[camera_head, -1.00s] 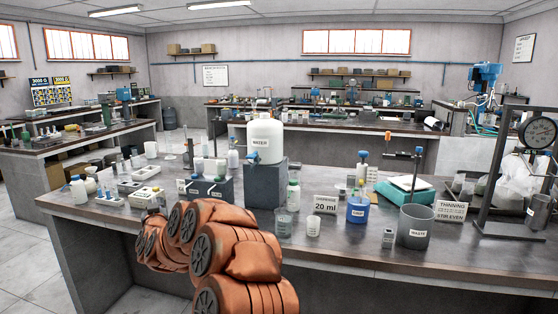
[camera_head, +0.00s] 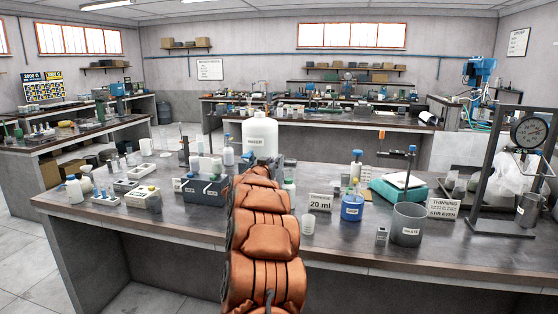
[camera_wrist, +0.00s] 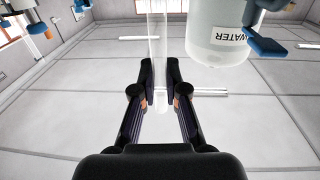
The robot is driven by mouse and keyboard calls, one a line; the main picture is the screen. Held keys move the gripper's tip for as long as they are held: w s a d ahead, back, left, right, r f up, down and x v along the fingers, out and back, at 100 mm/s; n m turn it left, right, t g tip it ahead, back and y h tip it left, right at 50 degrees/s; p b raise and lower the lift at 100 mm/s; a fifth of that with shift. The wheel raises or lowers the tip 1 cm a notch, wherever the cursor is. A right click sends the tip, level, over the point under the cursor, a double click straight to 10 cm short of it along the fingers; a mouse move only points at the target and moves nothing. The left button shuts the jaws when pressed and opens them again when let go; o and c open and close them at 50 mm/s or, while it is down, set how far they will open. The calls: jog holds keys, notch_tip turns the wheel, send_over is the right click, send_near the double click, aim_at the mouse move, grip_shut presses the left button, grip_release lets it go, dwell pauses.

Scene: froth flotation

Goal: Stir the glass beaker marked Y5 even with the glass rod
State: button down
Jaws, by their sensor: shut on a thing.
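My gripper (camera_wrist: 160,82) shows in the wrist view, its dark fingers shut on a clear, upright glass piece that looks like the glass rod (camera_wrist: 158,45). Its rounded end shows between the fingertips. In the head view my arm hides the gripper and the rod. A small pale beaker (camera_head: 308,224) stands on the bench just right of my arm. No Y5 mark can be read on it, so I cannot tell whether it is the one named. My arm covers part of the bench to its left.
A water jug (camera_head: 262,138) stands behind my arm and shows upside down in the wrist view (camera_wrist: 215,40). A 20 ml card (camera_head: 320,203), a blue beaker (camera_head: 352,208) and a grey waste beaker (camera_head: 408,224) stand to the right. A gauge stand (camera_head: 490,190) is at far right.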

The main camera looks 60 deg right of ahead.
notch_tip(320, 180, down, 13)
jog(key=s+d+b, duration=0.1)
jog(key=b, duration=0.8)
jog(key=shift+s+d+g, duration=0.25)
jog(key=shift+s+g, duration=0.05)
dwell(0.8)
jog(key=shift+a, duration=0.1)
dwell(0.4)
